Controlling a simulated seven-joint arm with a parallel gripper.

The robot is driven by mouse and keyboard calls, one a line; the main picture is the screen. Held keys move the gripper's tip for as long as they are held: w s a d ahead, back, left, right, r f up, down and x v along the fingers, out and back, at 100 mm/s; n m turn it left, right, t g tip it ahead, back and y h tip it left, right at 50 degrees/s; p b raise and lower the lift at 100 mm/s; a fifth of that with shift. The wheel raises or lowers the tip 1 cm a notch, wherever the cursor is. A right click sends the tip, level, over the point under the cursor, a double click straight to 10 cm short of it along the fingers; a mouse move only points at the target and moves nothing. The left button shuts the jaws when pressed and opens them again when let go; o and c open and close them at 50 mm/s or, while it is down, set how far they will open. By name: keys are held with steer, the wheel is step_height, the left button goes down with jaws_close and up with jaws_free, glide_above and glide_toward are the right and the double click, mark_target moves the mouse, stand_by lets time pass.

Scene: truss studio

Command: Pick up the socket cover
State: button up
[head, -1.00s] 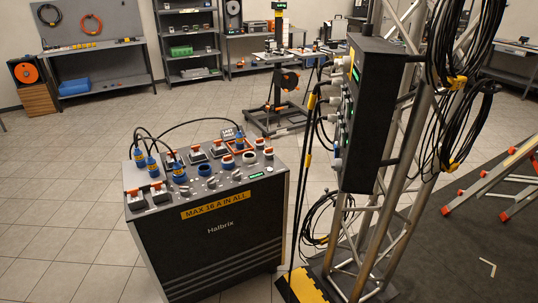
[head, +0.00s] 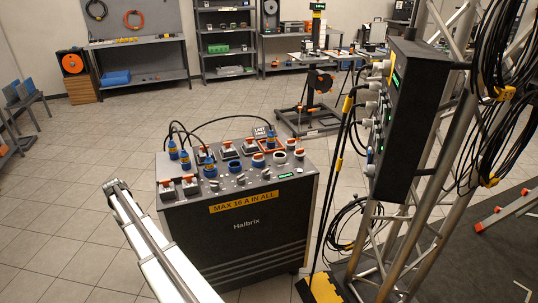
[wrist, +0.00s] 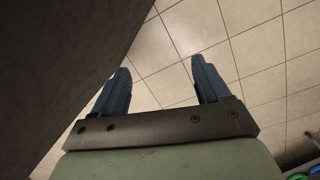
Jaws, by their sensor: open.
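The black Halbrix power box (head: 245,250) stands left of the truss in the head view. I cannot tell which piece is the socket cover meant. In the wrist view my gripper (wrist: 160,66) is open, with two blue fingers apart and nothing between them. Tiled floor shows beyond the fingers. My pale arm rises in front of the box's left side in the head view.
Blue plugs (head: 185,158) with black cables stand at the box top's back left. A black distribution unit (head: 410,115) with plugged cables hangs on the metal truss (head: 400,255) at right. A dark surface (wrist: 60,65) fills the wrist view's left. Floor left of the box is clear.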

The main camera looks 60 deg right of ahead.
steer(key=w+d+r+t+h, duration=0.1)
steer(key=w+d+r, duration=0.1)
steer(key=d+r, duration=1.1)
steer(key=w+d+r+t, duration=0.1)
steer(key=w+d+r, duration=0.2)
steer(key=d+r, duration=1)
step_height(320, 180, up, 3)
steer(key=m+y, duration=0.2)
steer(key=m, duration=0.7)
glide_above(300, 149)
steer(key=f, duration=0.8)
steer(key=shift+w+d+f, duration=0.1)
steer(key=shift+w+d, duration=0.1)
steer(key=shift+w, duration=0.05)
steer(key=shift+s+a+f, duration=0.1)
steer(key=shift+s+f, duration=0.05)
steer(key=shift+f, duration=1.15)
steer(key=shift+s+f, duration=0.1)
steer(key=shift+f, duration=1.2)
steer(key=c, duration=0.9)
